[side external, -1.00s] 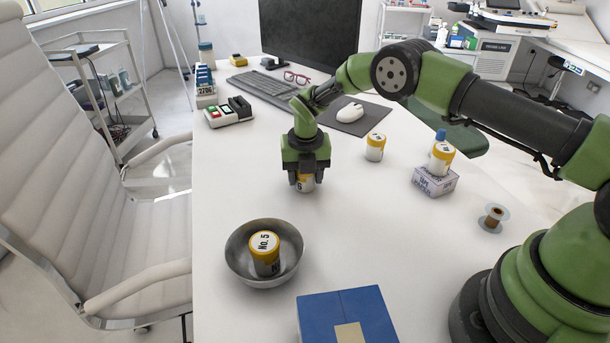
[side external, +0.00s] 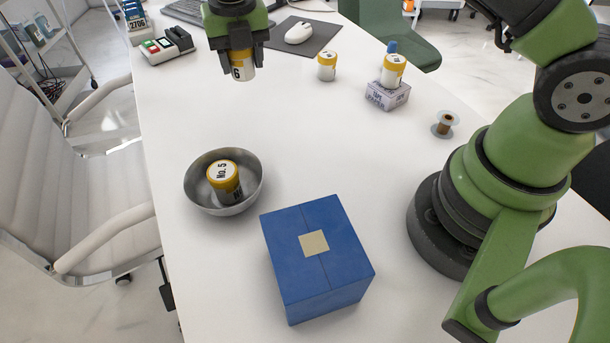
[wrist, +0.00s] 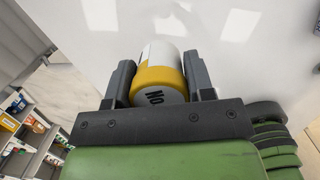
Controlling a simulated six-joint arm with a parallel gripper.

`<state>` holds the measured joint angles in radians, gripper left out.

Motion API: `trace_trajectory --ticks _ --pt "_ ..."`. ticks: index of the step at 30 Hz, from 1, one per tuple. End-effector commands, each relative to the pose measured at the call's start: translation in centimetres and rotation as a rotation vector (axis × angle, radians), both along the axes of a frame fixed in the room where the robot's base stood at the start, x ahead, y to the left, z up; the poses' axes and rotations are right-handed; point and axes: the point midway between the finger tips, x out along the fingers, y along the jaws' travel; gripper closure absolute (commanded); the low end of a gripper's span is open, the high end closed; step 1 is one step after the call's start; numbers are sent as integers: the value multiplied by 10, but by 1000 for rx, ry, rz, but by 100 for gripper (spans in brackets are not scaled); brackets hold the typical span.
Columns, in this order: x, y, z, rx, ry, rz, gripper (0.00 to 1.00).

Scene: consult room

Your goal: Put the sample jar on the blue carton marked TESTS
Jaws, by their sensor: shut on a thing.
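My gripper (side external: 239,64) is shut on a white jar with a yellow band (side external: 242,68) and holds it above the desk at the back. In the wrist view the same jar (wrist: 160,75) sits between the two fingers, with part of a "No" label showing on its end. The blue carton (side external: 320,285) stands on the desk at the front, well apart from my gripper. Its top bears a beige patch; I see no TESTS marking on the faces in view.
A metal bowl (side external: 247,199) holding a jar marked No. 5 (side external: 224,180) stands left of the carton. Another jar (side external: 327,66) stands alone. A further jar (side external: 393,70) is on a small printed box (side external: 388,96), near a spool (side external: 445,123). The middle desk is clear.

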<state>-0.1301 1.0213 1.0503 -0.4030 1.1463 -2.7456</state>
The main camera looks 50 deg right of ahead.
Motion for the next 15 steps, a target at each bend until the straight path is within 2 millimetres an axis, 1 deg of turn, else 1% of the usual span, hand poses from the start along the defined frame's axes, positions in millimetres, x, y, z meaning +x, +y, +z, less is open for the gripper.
trace_trajectory --ticks 1,2,3,5,6,8,9,11,12,14,15 --pt "-8 20 9 0 -1 42 75" --pt "-14 32 14 1 -3 68 75" --pt "-24 49 21 0 -2 107 75" --pt "-44 75 32 -1 -3 170 75" --pt "-58 92 40 -1 -4 214 75" --pt "-82 115 51 -1 -5 280 75" --pt "-100 128 58 -1 -5 326 75" --pt "-129 145 67 -1 -5 394 75" --pt "-149 154 72 -1 -6 440 75" --pt "-179 165 80 -1 -5 509 75" --pt "-198 169 84 0 -6 551 75"
